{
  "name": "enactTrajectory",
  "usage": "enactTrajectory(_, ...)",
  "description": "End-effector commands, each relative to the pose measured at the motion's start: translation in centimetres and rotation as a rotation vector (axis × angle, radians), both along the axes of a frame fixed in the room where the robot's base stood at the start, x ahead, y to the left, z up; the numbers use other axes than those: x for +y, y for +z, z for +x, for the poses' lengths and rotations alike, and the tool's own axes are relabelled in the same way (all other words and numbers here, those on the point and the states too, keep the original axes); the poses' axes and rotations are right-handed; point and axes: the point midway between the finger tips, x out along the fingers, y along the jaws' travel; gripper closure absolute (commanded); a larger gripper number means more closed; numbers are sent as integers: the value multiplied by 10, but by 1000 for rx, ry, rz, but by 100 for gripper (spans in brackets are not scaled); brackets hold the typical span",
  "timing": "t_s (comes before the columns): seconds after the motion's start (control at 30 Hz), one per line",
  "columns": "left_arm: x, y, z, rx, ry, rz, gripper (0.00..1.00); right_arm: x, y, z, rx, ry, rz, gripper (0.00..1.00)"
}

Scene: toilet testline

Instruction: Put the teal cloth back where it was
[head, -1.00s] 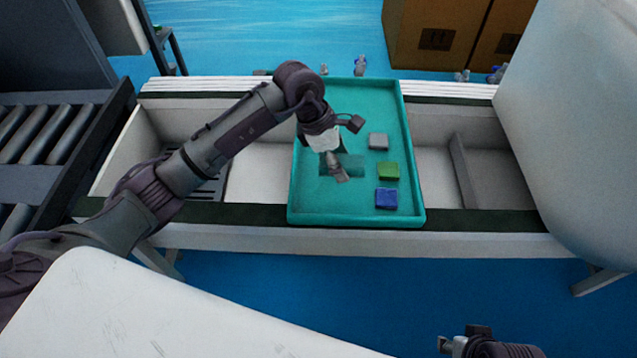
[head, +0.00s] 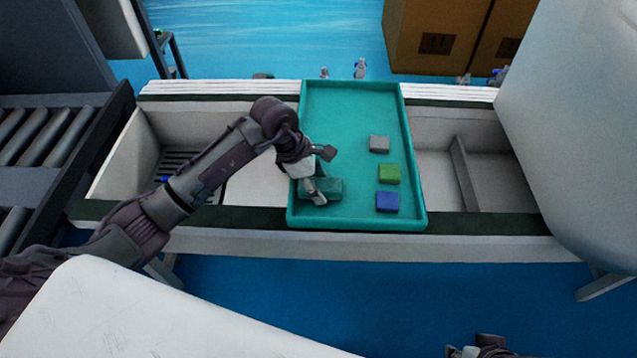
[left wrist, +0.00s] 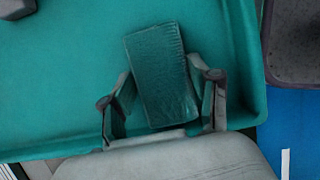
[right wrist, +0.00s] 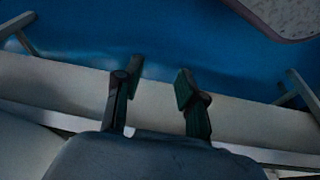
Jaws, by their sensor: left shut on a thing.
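The teal cloth (head: 326,188) is a folded dark teal rectangle at the near left of the teal tray (head: 350,218). In the left wrist view the cloth (left wrist: 162,70) lies between the two fingers of my left gripper (left wrist: 165,100), which is shut on it. The cloth is held low over the tray floor; I cannot tell whether it touches. My right gripper (right wrist: 155,90) has its fingers apart with nothing between them, away from the tray. In the head view only a bit of it shows at the bottom edge.
A grey block (head: 379,143), a green block (head: 389,174) and a blue block (head: 387,202) stand in a column on the tray's right side. The tray's far half is clear. The tray spans a white trough with open compartments on both sides. Cardboard boxes (head: 440,35) stand behind.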

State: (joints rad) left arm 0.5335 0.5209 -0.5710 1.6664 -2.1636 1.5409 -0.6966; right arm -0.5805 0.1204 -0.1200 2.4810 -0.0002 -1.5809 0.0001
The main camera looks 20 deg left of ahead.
Motion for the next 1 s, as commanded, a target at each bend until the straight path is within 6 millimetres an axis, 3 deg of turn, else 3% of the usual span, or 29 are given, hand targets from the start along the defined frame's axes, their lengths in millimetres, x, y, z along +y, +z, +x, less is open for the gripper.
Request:
enactTrajectory(0.03,0,-3,0,0,0,1,71,0,-3,0,0,0,0,60)
enactTrajectory(0.07,0,-2,0,0,0,0,34,0,-2,0,1,0,0,60)
enactTrajectory(0.2,0,-1,0,0,0,0,14,0,-2,0,1,0,0,60)
enactTrajectory(0.6,2,6,0,-1,0,1,14,0,2,0,0,0,0,60)
enactTrajectory(0.8,16,40,-3,-4,1,3,14,0,6,2,-4,0,2,60)
enactTrajectory(1.0,31,80,-8,-2,0,3,14,2,-27,11,17,2,1,60)
